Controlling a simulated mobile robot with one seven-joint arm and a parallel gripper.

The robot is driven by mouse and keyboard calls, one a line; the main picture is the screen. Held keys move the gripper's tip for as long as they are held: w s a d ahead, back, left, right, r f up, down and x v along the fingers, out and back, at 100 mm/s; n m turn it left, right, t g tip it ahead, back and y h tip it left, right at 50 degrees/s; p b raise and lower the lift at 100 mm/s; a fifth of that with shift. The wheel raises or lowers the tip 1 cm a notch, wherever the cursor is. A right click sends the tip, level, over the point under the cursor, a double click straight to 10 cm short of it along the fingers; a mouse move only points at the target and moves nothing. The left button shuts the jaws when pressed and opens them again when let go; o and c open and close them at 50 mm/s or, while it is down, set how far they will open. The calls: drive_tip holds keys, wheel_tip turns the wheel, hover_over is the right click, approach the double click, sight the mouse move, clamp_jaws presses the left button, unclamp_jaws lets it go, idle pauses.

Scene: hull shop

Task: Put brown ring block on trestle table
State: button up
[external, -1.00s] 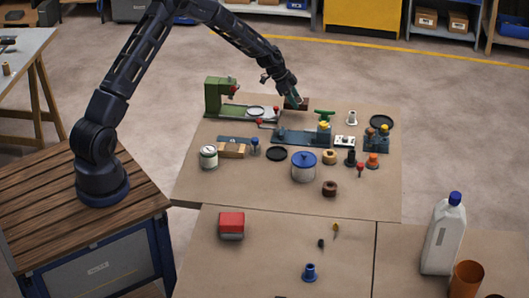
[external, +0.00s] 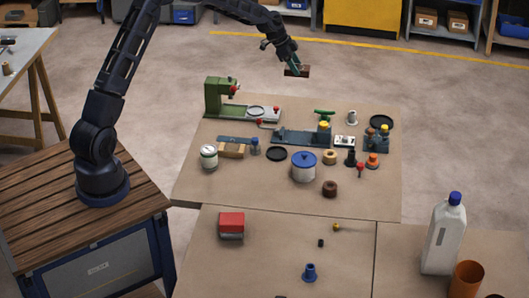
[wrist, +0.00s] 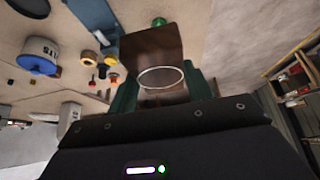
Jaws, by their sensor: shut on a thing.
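My gripper (external: 294,66) is shut on a brown block (external: 299,71) and holds it in the air above the far edge of the work table. In the wrist view the brown block (wrist: 150,45) sits between the green fingers (wrist: 158,92), with a pale ring on its face. The trestle table (external: 36,44) stands at the far left, with a grey top and wooden legs. Dark items lie on its top, which is partly cut off by the picture edge.
The work table (external: 230,190) carries a green press (external: 214,95), a blue-lidded pot (external: 304,166), a dark brown ring (external: 329,189) and several small parts. A white bottle (external: 443,240) stands at right. Open floor lies between the trestle table and the work table, behind my base.

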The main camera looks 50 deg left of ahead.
drive_tip(key=s+d+m+g+h, duration=0.15)
drive_tip(key=s+d+m, duration=0.25)
drive_tip(key=s+d, duration=0.75)
drive_tip(key=s+d+m+g, duration=0.3)
drive_tip(key=s+d+m, duration=0.1)
drive_tip(key=d, duration=1.4)
drive_tip(key=s+d+m+g+y, duration=0.15)
drive_tip(key=s+d+m, duration=0.35)
drive_tip(key=s+d, duration=0.65)
drive_tip(key=s+d+m+g, duration=0.2)
drive_tip(key=s+d+m, duration=0.45)
drive_tip(key=s, duration=0.85)
drive_tip(key=shift+n, duration=0.75)
drive_tip(key=f, duration=0.6)
drive_tip(key=d+f, duration=0.1)
drive_tip(key=f, duration=1.2)
drive_tip(key=shift+w+d+f, duration=0.15)
drive_tip(key=shift+d+f, duration=0.15)
drive_tip(key=shift+f, duration=0.1)
drive_tip(key=o, duration=0.6)
drive_tip(key=shift+f, duration=0.15)
drive_tip(key=shift+c, duration=0.2)
drive_tip(key=o, duration=0.4)
drive_tip(key=shift+o, duration=0.2)
